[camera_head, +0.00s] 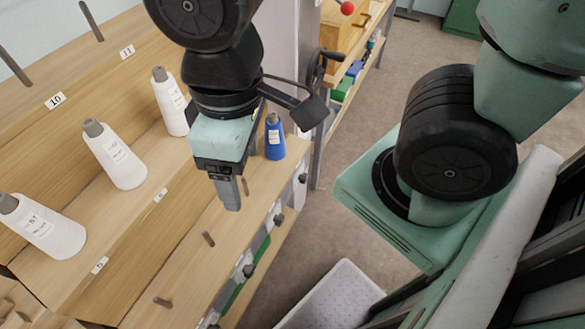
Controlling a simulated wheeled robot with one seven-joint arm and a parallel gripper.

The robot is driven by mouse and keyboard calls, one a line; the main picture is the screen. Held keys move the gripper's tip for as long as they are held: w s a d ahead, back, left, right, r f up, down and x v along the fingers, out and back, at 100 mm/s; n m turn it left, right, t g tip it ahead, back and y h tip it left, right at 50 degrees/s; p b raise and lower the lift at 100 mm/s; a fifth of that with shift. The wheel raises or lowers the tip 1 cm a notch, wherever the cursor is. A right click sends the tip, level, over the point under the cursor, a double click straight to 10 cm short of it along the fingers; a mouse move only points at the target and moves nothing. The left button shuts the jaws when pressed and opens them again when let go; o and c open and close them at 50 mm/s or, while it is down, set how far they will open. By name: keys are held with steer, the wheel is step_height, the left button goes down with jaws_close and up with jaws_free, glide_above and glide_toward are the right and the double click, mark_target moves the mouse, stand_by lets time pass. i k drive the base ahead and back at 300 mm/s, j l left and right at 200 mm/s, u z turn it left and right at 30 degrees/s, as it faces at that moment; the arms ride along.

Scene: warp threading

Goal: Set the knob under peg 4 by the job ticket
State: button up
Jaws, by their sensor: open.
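My gripper (229,190) hangs pointing down over the front ledge of the wooden rack, above the row of short pegs and clear of the knobs. I see its fingers nearly edge-on, with nothing held. Dark knobs stick out along the rack's front face: a near one (249,270), a middle one (278,219) and a far one (303,178). Short pegs stand on the ledge, including a near peg (163,302) and a middle peg (208,238). I cannot tell which is peg 4, nor read the knob settings. No job ticket is recognisable.
White thread cones (118,160) stand on the upper step, and a blue cone (274,138) stands on the ledge behind my gripper. Number tags 10 (56,101) and 11 (127,52) mark the back board. A pale bin (330,298) sits on the floor.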

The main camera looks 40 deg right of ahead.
mark_target(303, 177)
steer(key=k+l+z, duration=0.15)
steer(key=k+l, duration=0.35)
steer(key=k+l+z, duration=0.2)
steer(key=k+l, duration=0.25)
steer(key=l, duration=0.25)
